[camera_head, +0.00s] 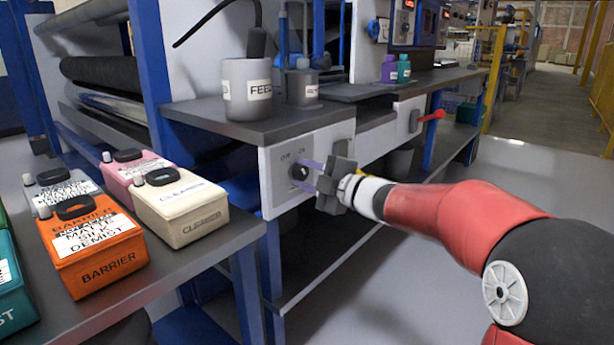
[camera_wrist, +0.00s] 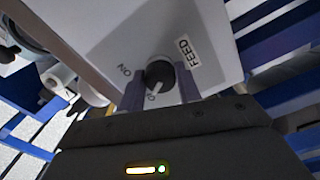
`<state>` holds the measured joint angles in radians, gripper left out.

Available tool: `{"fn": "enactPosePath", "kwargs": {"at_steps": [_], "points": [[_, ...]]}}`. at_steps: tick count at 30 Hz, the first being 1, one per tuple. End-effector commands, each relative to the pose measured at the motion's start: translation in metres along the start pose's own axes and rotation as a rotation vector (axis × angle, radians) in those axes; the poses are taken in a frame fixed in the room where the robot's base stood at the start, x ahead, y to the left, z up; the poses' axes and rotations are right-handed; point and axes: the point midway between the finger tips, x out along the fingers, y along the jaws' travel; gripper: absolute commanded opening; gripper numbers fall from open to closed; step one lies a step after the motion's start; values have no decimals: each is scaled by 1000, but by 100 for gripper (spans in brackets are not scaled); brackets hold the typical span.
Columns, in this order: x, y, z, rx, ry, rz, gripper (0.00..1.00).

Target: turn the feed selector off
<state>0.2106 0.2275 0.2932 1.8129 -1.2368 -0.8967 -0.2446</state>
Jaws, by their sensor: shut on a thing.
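The feed selector is a round black knob (camera_head: 298,172) on the light grey front panel of the machine, below printed OFF and ON marks. It also shows in the wrist view (camera_wrist: 160,74), with a FEED label beside it. Its white pointer line is seen there, aimed roughly at the partly hidden mark beginning with O, apart from the ON mark. My gripper (camera_head: 307,175) reaches the panel from the right, its purple fingers on either side of the knob. In the wrist view my gripper (camera_wrist: 161,91) is shut on the knob. The far sides of the fingers are hidden.
A grey FEED cup (camera_head: 246,92) stands on the dark shelf above the panel. A red lever (camera_head: 430,117) sticks out farther right. On the bench at left stand an orange bottle (camera_head: 92,250), a cream cleaner bottle (camera_head: 178,208) and others. Open floor lies right.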

Motion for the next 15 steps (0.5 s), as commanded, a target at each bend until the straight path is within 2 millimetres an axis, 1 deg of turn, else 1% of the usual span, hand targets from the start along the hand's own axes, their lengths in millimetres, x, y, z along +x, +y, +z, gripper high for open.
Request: {"fn": "enactPosePath", "kwargs": {"at_steps": [2, 3, 8, 15], "points": [[0, -2, 1, -1, -1, -3, 11], [0, -2, 1, -1, -1, -3, 35], [0, -1, 0, -1, -1, -2, 55], [0, -1, 0, 0, 0, -1, 55]]}}
